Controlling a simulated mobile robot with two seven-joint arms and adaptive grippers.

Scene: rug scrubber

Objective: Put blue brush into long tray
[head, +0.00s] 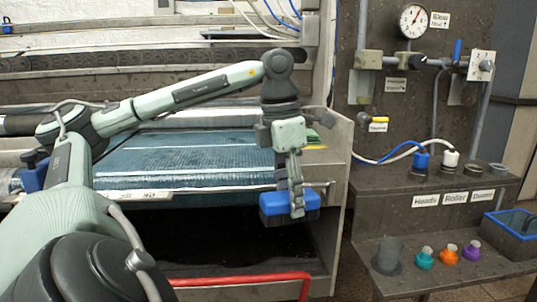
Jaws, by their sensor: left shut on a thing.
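My left gripper (296,200) hangs pointing down near the middle of the view and is shut on the blue brush (272,203). The brush has a blue block with dark bristles facing down. It is held in front of the machine's bed, over the dark opening, and the fingers cover part of it. A blue-rimmed tray (515,222) stands on the right-hand ledge, cut off by the picture's edge. I cannot tell its full length or whether it is the long tray. My right gripper is not in view.
A blue rug (190,155) lies on the bed behind the gripper. A grey side panel (338,165) stands just right of the brush. A red rail (245,281) runs low in front. Capped bottles (447,254) and a grey cup (388,255) stand on the lower right shelf.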

